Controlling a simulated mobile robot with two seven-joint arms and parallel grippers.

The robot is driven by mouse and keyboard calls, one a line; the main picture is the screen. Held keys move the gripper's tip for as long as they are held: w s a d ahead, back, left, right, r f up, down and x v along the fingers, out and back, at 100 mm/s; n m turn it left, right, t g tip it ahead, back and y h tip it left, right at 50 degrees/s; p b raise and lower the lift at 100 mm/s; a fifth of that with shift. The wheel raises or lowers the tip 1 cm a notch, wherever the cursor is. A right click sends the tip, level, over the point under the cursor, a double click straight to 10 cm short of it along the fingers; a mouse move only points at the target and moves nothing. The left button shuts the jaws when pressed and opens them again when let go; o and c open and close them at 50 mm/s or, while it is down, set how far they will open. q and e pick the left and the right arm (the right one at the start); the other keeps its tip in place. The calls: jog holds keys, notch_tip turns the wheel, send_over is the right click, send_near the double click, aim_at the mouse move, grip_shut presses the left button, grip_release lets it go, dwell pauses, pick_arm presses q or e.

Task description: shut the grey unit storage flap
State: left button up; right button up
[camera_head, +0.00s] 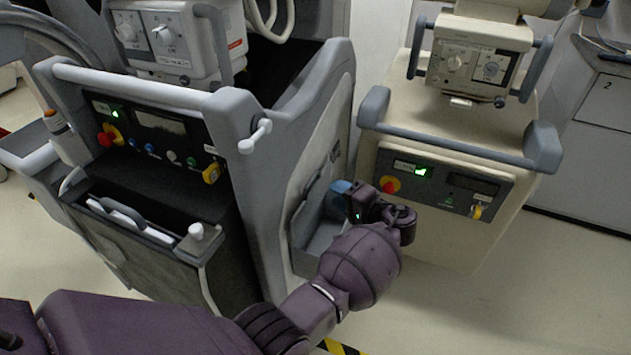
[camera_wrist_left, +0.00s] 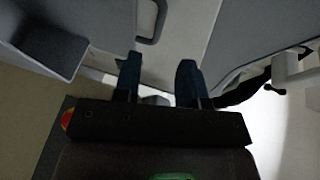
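The grey unit (camera_head: 310,125) stands at the left of the head view. Low on its right side is a recess with a pale panel (camera_head: 312,200) and a grey ledge (camera_head: 318,240), partly behind my arm. I cannot tell for sure how far the flap stands open. My left gripper (camera_head: 338,196) is beside this recess, its blue fingers pointing towards the unit. In the left wrist view the fingers (camera_wrist_left: 159,78) are apart with nothing gripped. Ahead of them is a pale panel (camera_wrist_left: 185,35) with a dark handle (camera_wrist_left: 152,22). My right gripper is out of view.
A beige unit (camera_head: 450,225) with a control panel stands close to the right of my left gripper. The grey unit's front has a tilted-out pocket (camera_head: 150,238). A grey box-like part (camera_wrist_left: 45,50) shows left in the wrist view. Floor (camera_head: 490,310) is clear at lower right.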

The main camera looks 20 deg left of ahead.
pick_arm(q)
send_over(313, 196)
jog(key=d, duration=0.1)
jog(key=f, duration=0.2)
jog(key=shift+s+r+b, duration=0.15)
jog(key=shift+r+b, duration=0.05)
jog(key=shift+b, duration=0.2)
grip_shut()
